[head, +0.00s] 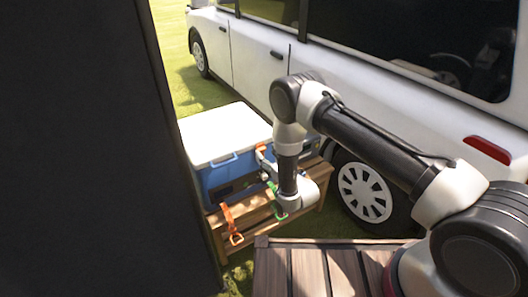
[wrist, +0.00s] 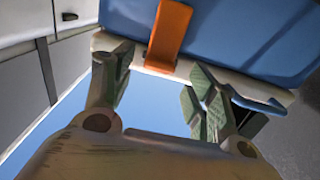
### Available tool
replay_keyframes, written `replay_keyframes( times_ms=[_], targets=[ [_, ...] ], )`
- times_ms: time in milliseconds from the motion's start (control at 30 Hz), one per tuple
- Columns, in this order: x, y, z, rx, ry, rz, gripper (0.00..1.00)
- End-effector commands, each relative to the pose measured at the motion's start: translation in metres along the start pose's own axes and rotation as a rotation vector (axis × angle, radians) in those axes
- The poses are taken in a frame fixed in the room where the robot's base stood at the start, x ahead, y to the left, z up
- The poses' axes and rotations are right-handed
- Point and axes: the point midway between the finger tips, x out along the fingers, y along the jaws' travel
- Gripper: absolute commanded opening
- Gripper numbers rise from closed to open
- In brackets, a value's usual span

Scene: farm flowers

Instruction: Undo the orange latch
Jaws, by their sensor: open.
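The cooler (head: 215,137) has a blue body and a white lid, which looks closed. It stands on a wooden bench. The orange latch (head: 260,149) is on its front near the right corner, partly behind my gripper (head: 266,168). In the wrist view the orange latch (wrist: 169,36) runs across the blue wall to the white lid rim. There my gripper (wrist: 160,68) is open and empty, with its green-padded fingers spread either side of the latch's end. Whether they touch the cooler, I cannot tell.
An orange strap (head: 232,224) lies over the wooden bench (head: 254,217) at left. A blue handle (wrist: 258,104) is beside my right finger. A white van (head: 360,85) stands close behind. A dark panel (head: 80,150) blocks the left side. Wooden planks (head: 310,274) are in front.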

Motion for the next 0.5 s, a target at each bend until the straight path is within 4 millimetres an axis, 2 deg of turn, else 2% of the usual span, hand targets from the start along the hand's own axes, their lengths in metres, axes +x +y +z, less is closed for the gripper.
replay_keyframes(
  times_ms=[100, 200, 500],
  targets=[
    [0.017, 0.0, 0.0, 0.0, 0.001, 0.0, 0.57],
    [0.026, 0.0, 0.0, 0.0, -0.001, 0.001, 0.57],
    [0.03, 0.0, 0.0, 0.0, -0.001, 0.001, 0.57]
  ],
)
